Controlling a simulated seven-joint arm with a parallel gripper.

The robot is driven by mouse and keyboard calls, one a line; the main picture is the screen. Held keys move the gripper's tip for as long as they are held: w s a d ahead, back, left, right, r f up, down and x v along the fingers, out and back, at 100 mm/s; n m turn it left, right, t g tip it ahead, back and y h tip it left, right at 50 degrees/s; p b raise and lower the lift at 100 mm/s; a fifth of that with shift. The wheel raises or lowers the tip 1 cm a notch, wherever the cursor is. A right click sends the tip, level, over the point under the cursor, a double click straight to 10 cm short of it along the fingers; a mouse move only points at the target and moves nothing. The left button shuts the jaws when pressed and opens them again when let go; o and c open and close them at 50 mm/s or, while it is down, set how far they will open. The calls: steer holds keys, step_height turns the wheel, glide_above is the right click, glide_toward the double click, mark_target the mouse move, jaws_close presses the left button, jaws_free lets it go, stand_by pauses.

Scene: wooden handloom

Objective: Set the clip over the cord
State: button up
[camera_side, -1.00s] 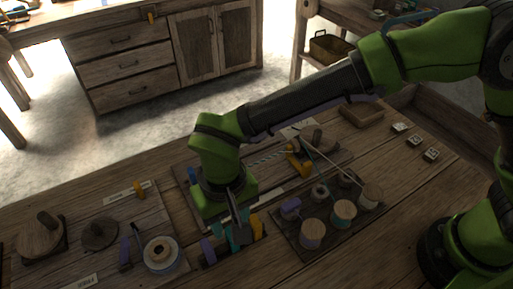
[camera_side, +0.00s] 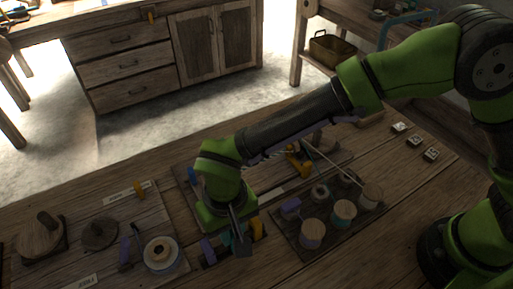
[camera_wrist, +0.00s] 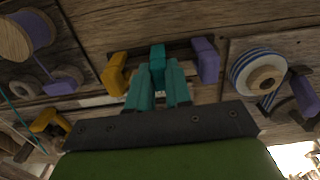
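A teal clip (camera_wrist: 157,62) stands in a dark slot between a yellow clip (camera_wrist: 115,72) and a purple clip (camera_wrist: 205,60) in the wrist view. My gripper (camera_wrist: 158,82) has one teal-tinted finger on each side of the teal clip. I cannot tell whether the fingers touch it. In the side view my gripper (camera_side: 240,240) points down at the row, where the purple clip (camera_side: 208,250) and yellow clip (camera_side: 256,228) show beside it and the teal clip is mostly hidden. A thin teal line, perhaps the cord (camera_wrist: 14,108), shows at the left of the wrist view.
A board with several thread spools (camera_side: 343,211) lies right of my gripper. A yellow bracket (camera_side: 298,162) stands behind it, near a thin slanting stick. A striped spool (camera_side: 161,254) and round wooden pieces (camera_side: 100,233) sit at left.

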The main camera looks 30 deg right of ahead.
mark_target(231, 232)
steer(key=shift+r, duration=2.7)
jaws_close()
steer(key=w+d+r, duration=0.2)
steer(key=w+d, duration=0.6)
steer(key=w, duration=0.6)
steer(key=shift+d+f, duration=0.2)
steer(key=shift+f, duration=2.65)
steer(key=shift+f, duration=0.1)
steer(key=shift+f, duration=0.3)
steer(key=shift+f, duration=0.25)
